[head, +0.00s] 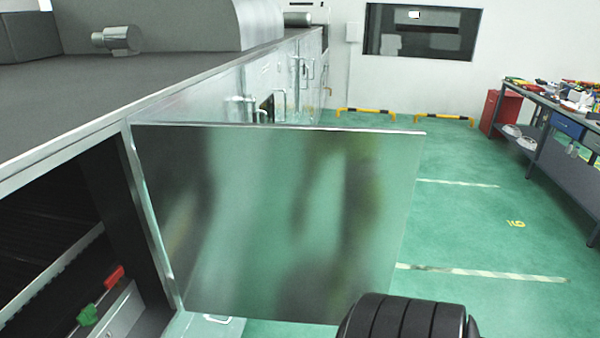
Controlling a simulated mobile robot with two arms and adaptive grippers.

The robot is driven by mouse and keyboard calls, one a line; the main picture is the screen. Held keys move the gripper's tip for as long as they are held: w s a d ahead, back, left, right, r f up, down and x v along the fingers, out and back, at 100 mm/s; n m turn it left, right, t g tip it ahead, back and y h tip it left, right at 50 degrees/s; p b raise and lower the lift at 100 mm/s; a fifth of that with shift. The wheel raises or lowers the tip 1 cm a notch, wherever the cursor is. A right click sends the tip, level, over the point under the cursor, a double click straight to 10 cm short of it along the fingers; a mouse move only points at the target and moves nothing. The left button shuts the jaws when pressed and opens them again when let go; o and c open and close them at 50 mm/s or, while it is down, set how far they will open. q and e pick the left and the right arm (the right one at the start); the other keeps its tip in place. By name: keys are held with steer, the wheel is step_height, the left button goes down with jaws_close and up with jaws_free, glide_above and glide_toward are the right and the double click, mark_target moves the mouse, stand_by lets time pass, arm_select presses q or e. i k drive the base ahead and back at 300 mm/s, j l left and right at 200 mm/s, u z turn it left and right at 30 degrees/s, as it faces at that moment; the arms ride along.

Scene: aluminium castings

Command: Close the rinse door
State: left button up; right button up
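The rinse door (270,220) is a flat brushed-metal panel in the middle of the head view. It stands wide open, swung out to the right from the long machine's front (75,140), joined to it along its left edge. The opening (70,215) to the left of the door is dark inside. A dark ribbed part of my own arm shows at the bottom, in front of the door's lower right corner; I cannot tell whether it touches the door. Neither of my grippers is in view.
Inside the opening are a red-and-green item (100,296) and a light metal rail (50,270). More handled doors (305,75) line the machine beyond. Green floor (480,235) is clear to the right. A cluttered workbench (550,125) stands far right, yellow-black barriers (445,117) at the back wall.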

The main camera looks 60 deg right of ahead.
mark_target(287, 222)
steer(key=k+l+u, duration=0.2)
steer(key=k+l, duration=0.15)
steer(key=l, duration=0.3)
steer(key=k+l+u, duration=0.2)
steer(key=k+l, duration=0.15)
steer(key=l, duration=0.25)
steer(key=k+l+u, duration=0.25)
steer(key=k+l, duration=0.2)
steer(key=l+u, duration=0.4)
steer(key=l, duration=1.5)
steer(key=k+l, duration=0.2)
steer(key=k+u, duration=0.05)
steer(key=k, duration=0.05)
